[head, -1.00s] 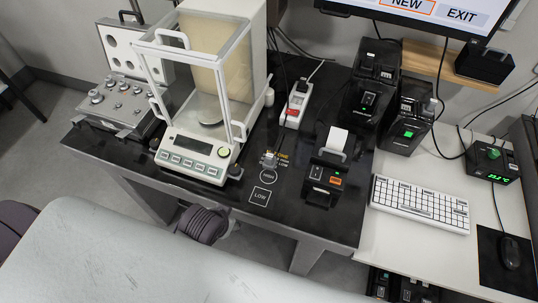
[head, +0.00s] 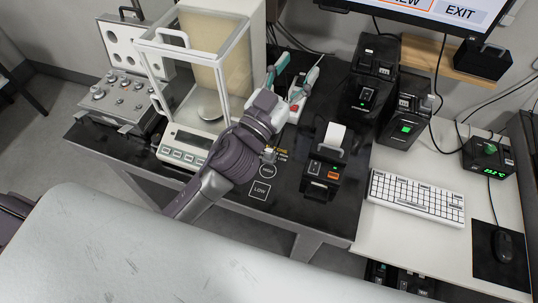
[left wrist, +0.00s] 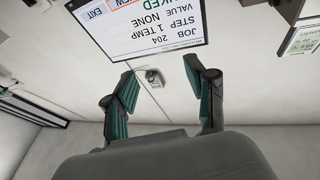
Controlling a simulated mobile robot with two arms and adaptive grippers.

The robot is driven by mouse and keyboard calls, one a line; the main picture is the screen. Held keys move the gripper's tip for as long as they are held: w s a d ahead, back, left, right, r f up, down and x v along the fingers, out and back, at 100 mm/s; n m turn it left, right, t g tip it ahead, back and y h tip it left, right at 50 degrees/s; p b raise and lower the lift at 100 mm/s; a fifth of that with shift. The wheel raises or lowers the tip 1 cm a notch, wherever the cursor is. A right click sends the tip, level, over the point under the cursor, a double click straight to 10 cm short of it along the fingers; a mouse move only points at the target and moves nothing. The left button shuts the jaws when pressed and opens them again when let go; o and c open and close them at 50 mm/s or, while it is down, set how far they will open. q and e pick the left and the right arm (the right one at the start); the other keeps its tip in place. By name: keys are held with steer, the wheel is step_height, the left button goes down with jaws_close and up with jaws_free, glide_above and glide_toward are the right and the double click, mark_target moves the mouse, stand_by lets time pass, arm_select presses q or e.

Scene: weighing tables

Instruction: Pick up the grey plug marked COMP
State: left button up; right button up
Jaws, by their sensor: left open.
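My left gripper (head: 302,62) is open and empty, its two teal-lined fingers spread above the back of the black weighing table. Its fingers also show in the left wrist view (left wrist: 160,67), apart with nothing between them but the wall behind. Below the gripper, a white power strip with a red part (head: 294,113) lies on the table, partly hidden by the hand and fingers. I cannot make out a grey plug or read a COMP mark in the frames now; the strip's far end is covered. My right gripper is not in view.
A glass-walled balance (head: 207,105) stands left of my arm, close to it. A small printer (head: 324,170) and black boxes (head: 365,90) stand to the right. In the left wrist view, a grey wall fitting (left wrist: 153,77) and the screen (left wrist: 140,30) lie beyond the fingers.

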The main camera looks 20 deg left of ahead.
arm_select(q)
steer(key=s+d+r+m+g+h, duration=0.1)
steer(key=s+d+m+g+h, duration=0.1)
steer(key=d+m+g+h, duration=0.55)
steer(key=s+d+m+g+h, duration=0.3)
steer(key=d+m+g+h, duration=0.3)
steer(key=d+m, duration=0.15)
steer(key=n+g+y, duration=0.1)
steer(key=g+y, duration=0.6)
steer(key=y, duration=1.3)
glide_above(269, 150)
step_height(269, 150, down, 20)
steer(key=f, duration=0.2)
steer(key=f+p, duration=0.1)
steer(key=f, duration=0.4)
steer(key=shift+s+a+f+p, duration=0.2)
steer(key=shift+a+p, duration=0.1)
steer(key=shift+p, duration=0.1)
steer(key=shift+d+f+p, duration=0.1)
steer(key=shift+f+p, duration=0.25)
steer(key=shift+f, duration=0.1)
steer(key=f, duration=0.2)
steer(key=f+p, duration=0.1)
steer(key=shift+w+d+f, duration=0.2)
steer(key=shift+d+f, duration=0.05)
steer(key=shift+f, duration=0.55)
